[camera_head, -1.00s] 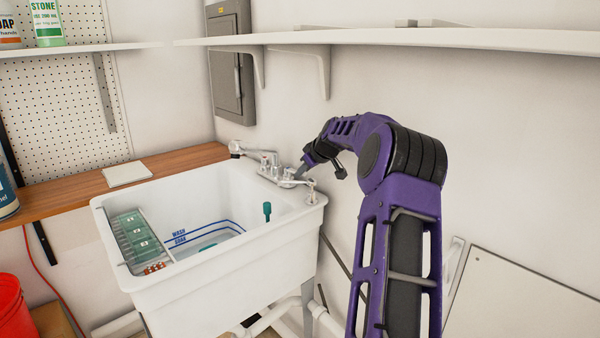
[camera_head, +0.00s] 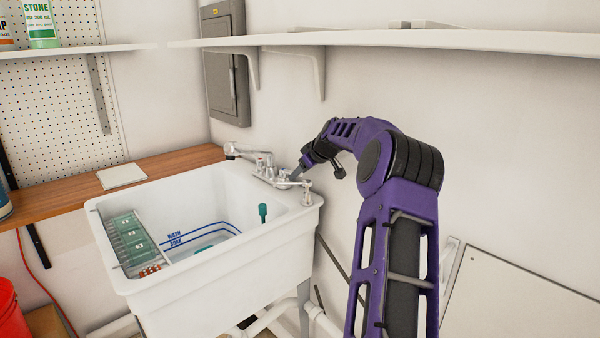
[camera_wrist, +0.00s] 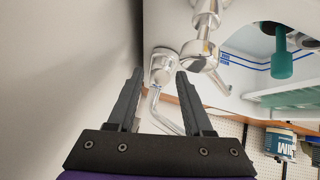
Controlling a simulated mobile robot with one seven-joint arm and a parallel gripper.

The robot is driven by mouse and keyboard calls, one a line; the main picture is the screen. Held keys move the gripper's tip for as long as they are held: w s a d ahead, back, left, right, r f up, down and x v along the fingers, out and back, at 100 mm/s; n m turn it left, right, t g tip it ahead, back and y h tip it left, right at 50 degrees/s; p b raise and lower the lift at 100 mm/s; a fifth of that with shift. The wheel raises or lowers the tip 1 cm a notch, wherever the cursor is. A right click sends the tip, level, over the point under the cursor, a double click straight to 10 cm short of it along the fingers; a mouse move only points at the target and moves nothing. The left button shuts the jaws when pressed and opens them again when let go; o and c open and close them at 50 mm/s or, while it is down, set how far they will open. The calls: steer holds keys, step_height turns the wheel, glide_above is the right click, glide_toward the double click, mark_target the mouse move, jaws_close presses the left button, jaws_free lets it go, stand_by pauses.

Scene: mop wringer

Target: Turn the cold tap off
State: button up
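A chrome faucet (camera_head: 270,172) with its taps sits on the back rim of the white utility sink (camera_head: 215,267), by the wall. In the head view my gripper (camera_head: 294,174) reaches down to the faucet from the right, and its small tips are hard to make out. In the wrist view my gripper (camera_wrist: 160,73) is open. A chrome fitting (camera_wrist: 163,66) shows between and just beyond its fingertips, with no clear contact. Another chrome piece (camera_wrist: 205,52) lies right of the fingers. I cannot tell from markings which tap is the cold one.
A long shelf (camera_head: 400,39) runs along the wall above. A wooden counter (camera_head: 60,200) lies behind left. A red bucket (camera_head: 10,315) stands lower left.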

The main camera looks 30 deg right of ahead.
steer(key=shift+r, duration=0.1)
steer(key=v, duration=1.7)
steer(key=shift+s, duration=0.15)
